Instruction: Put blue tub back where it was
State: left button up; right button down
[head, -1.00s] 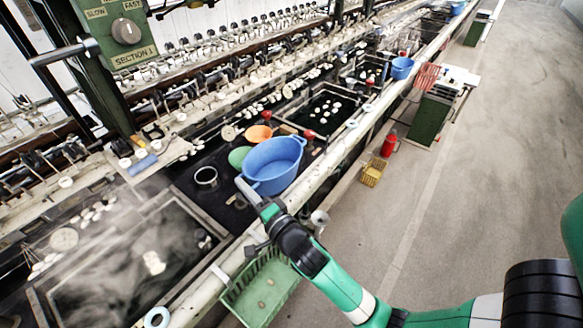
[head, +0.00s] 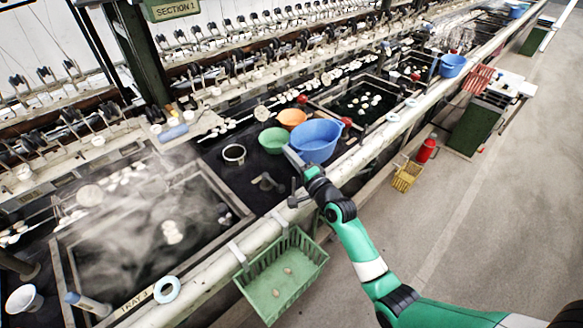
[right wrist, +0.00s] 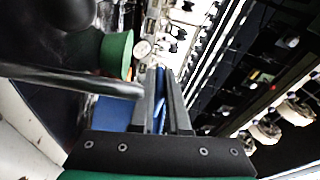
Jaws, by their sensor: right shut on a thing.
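The blue tub (head: 316,141) is an oval basin, upright, at the front edge of the dark worktop beside the white rail. My right gripper (head: 291,156) is shut on its near-left rim. In the right wrist view the fingers (right wrist: 161,100) close around a blue edge, and the tub's blue wall (right wrist: 108,114) shows to their left. I cannot tell whether the tub's base touches the worktop. A green bowl (head: 272,140) stands just left of the tub and an orange bowl (head: 292,118) behind it. My left gripper is not in view.
A steaming tray (head: 230,200) lies at left, with a dark round pot (head: 234,154) near it. A green crate (head: 283,275) hangs on the white rail (head: 262,238). A basin with white cocoons (head: 365,102) lies beyond the tub. Another blue tub (head: 452,65) stands farther along.

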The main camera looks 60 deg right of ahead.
jog(key=f+b, duration=0.3)
jog(key=f, duration=0.1)
jog(key=shift+d+b, duration=0.35)
jog(key=shift+d, duration=0.05)
jog(key=shift+r, duration=0.1)
jog(key=shift+w, duration=0.1)
jog(key=c, duration=0.9)
grip_release()
jog(key=shift+p, duration=0.3)
jog(key=p+v, duration=0.2)
jog(key=v, duration=1)
